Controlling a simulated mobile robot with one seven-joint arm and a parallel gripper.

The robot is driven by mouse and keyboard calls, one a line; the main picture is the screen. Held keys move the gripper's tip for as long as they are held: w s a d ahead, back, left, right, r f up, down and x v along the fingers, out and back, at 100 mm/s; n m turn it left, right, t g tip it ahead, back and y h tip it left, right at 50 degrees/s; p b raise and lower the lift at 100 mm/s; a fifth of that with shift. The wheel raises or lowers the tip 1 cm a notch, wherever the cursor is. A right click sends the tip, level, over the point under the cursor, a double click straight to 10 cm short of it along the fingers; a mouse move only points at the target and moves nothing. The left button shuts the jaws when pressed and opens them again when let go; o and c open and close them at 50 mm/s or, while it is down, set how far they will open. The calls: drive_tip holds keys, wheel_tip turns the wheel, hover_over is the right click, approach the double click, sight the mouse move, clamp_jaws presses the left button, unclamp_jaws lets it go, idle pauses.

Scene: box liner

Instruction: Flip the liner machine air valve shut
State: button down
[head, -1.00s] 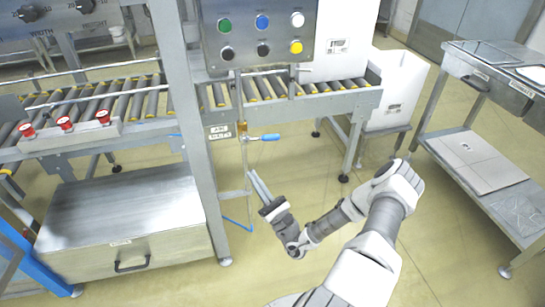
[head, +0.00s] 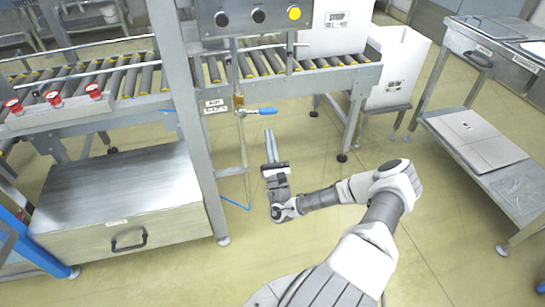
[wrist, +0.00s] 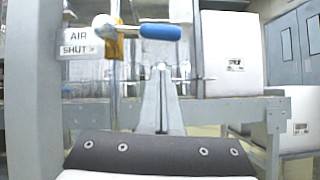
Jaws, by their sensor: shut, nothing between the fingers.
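The air valve's blue lever handle (head: 261,111) sticks out to the right, roughly level, from the brass valve body (head: 239,104) on a thin vertical pipe. In the wrist view the blue handle (wrist: 160,32) crosses the upper middle, with the brass body (wrist: 115,42) at its left. An "AIR SHUT" label (head: 215,106) sits left of the valve; it also reads clearly in the wrist view (wrist: 79,42), with a small arrow. My gripper (head: 268,138) is shut and empty, its fingertips just below the handle's free end. Whether they touch the handle cannot be told.
A roller conveyor (head: 290,66) runs behind the valve, and a grey post (head: 183,90) stands left of it. A steel drawer cabinet (head: 120,200) is at lower left. A steel cart (head: 490,150) stands at right. The floor between is clear.

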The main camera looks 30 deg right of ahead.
drive_tip(key=shift+w+d+r, duration=0.15)
drive_tip(key=shift+w+r, duration=0.05)
drive_tip(key=shift+r, duration=0.85)
drive_tip(key=shift+w+d+r, duration=0.15)
drive_tip(key=shift+w+r, duration=0.05)
drive_tip(key=shift+r, duration=0.8)
drive_tip(key=shift+d+r+n+t+y+p, duration=0.15)
drive_tip(key=shift+r+n+y+p, duration=0.35)
drive_tip(key=shift+n+p, duration=0.2)
drive_tip(key=shift+d+r+n+t+y+p, duration=0.15)
drive_tip(key=shift+r+n+y+p, duration=0.35)
drive_tip(key=shift+n+p, duration=0.2)
drive_tip(key=shift+r, duration=0.1)
drive_tip(key=s+a+f, duration=0.2)
drive_tip(key=s+f, duration=0.7)
drive_tip(key=f, duration=0.1)
drive_tip(key=shift+a+f, duration=0.2)
drive_tip(key=shift+w+r, duration=0.1)
